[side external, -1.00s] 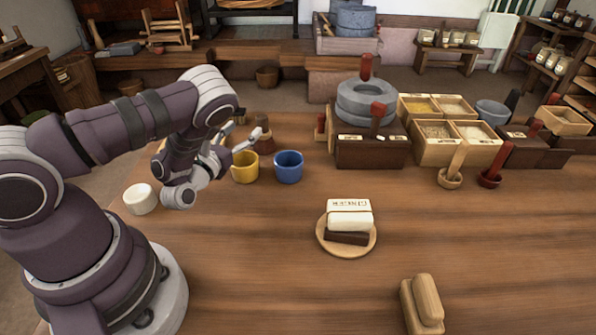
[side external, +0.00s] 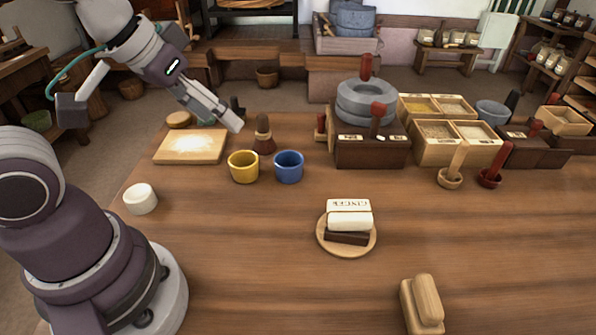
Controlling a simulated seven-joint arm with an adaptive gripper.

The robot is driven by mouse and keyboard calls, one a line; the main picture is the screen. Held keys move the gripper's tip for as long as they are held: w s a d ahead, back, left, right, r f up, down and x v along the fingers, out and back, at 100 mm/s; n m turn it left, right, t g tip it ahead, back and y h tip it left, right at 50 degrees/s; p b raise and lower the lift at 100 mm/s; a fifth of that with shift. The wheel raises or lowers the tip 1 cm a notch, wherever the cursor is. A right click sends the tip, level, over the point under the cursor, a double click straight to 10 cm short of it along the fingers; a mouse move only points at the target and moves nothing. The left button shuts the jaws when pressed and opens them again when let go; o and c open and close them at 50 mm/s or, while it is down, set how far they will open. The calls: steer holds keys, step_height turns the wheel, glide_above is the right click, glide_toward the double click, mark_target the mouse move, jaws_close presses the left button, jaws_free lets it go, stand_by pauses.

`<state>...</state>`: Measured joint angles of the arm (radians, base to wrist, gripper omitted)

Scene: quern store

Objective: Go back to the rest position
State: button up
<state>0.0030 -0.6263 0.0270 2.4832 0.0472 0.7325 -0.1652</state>
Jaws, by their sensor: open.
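My gripper (side external: 230,118) is raised above the far left part of the table, pointing down and to the right. It is open, and no object shows between its fingers. It is above and apart from the yellow cup (side external: 243,167) and the blue cup (side external: 288,167), which stand side by side on the table. A wooden board (side external: 191,147) lies on the table below and to the left of the gripper. A brush with a dark wooden handle (side external: 264,136) stands close to the gripper in the picture.
A white cup (side external: 140,198) stands at the table's left. A round plate (side external: 324,244) holds white and dark blocks at the middle. A grey stone quern (side external: 366,105) and grain boxes (side external: 447,142) stand at the back right. A wooden piece (side external: 422,304) lies at front. The table between is clear.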

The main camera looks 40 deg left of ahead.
steer(key=shift+s+a+m+g, duration=0.2)
steer(key=shift+s+m, duration=0.2)
steer(key=shift+s, duration=0.3)
steer(key=shift+s+a+m+g, duration=0.1)
steer(key=shift+s+m+g, duration=0.1)
steer(key=shift+s+m, duration=0.35)
steer(key=shift+s, duration=0.1)
